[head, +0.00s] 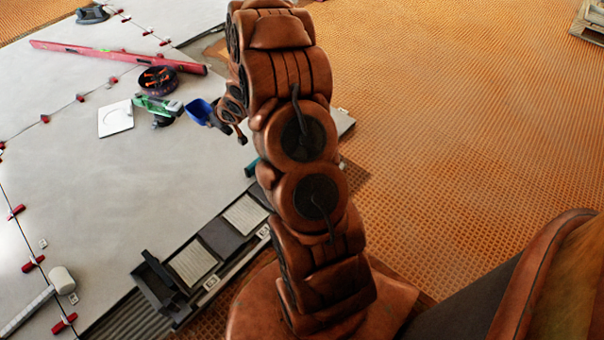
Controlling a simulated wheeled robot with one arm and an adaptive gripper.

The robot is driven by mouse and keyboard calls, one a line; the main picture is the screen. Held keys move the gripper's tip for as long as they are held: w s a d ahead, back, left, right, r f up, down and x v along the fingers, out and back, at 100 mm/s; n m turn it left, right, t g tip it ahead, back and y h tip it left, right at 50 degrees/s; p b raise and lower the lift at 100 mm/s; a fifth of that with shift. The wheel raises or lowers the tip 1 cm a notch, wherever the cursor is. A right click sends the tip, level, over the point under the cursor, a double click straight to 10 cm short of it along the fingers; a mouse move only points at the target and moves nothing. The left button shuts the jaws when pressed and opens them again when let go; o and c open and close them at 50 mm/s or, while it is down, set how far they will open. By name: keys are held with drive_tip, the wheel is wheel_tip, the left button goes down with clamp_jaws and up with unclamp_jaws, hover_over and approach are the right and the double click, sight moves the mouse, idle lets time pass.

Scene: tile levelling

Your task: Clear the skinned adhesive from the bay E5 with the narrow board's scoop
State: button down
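A blue scoop (198,110) shows just left of my wrist, over or on the pale tiles. Its handle end runs toward my gripper (232,128), which is small, dark and partly covered by my arm. I cannot tell whether the fingers are closed on the handle. A long narrow board (187,296) with grey and pale pads runs along the tile edge at lower left, and my arm hides part of it. A gap in the tiles with brownish material (213,46) shows behind my arm. I cannot read any bay label, so I cannot tell which bay is E5.
On the tiles lie a red level (115,56), a dark round tub (158,80), a green-and-white tool (158,106), a white plate (115,118), a white-headed mallet (61,280) and several red clips. The orange textured floor at right is open. A pallet (588,22) stands far right.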

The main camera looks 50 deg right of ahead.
drive_tip(key=s+d+f, duration=1.1)
drive_tip(key=d+f, duration=0.2)
drive_tip(key=f, duration=0.1)
drive_tip(key=s+d+f, duration=0.2)
drive_tip(key=s+f, duration=0.8)
drive_tip(key=s, duration=0.3)
drive_tip(key=shift+w+d+f+b, duration=0.1)
drive_tip(key=shift+f+b, duration=1)
drive_tip(key=shift+f, duration=1.05)
drive_tip(key=shift+w+f+b, duration=0.1)
drive_tip(key=shift+f+b, duration=0.95)
drive_tip(key=shift+f, duration=1.05)
drive_tip(key=shift+f, duration=0.55)
drive_tip(key=shift+w, duration=0.15)
drive_tip(key=shift+f+b, duration=0.4)
drive_tip(key=shift+f, duration=0.1)
drive_tip(key=shift+w, duration=0.1)
